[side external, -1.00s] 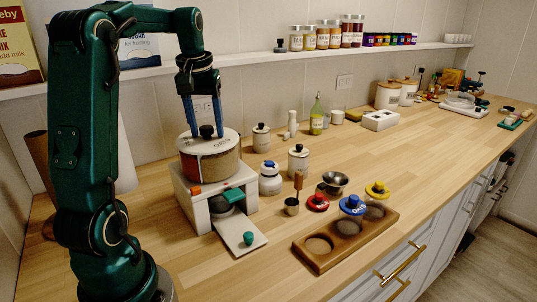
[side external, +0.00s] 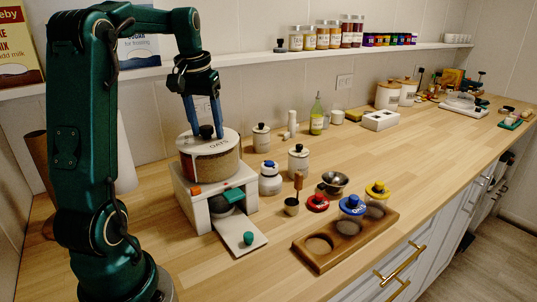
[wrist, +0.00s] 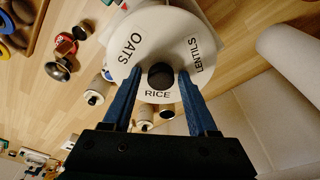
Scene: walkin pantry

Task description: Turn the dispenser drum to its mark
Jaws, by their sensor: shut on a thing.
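The dispenser drum (side external: 209,166) sits on a white stand (side external: 184,205) at the left of the counter. Its white lid carries a dark central knob (wrist: 161,75). In the wrist view the lid (wrist: 163,35) reads OATS at left, RICE at the bottom and LENTILS at right. My gripper (side external: 206,135) points down from above and is shut on the knob, one blue finger on each side. A brown fill shows through the drum's front.
A tray with a green knob (side external: 248,238) juts from the stand. A shelf (side external: 270,57) runs along the wall.

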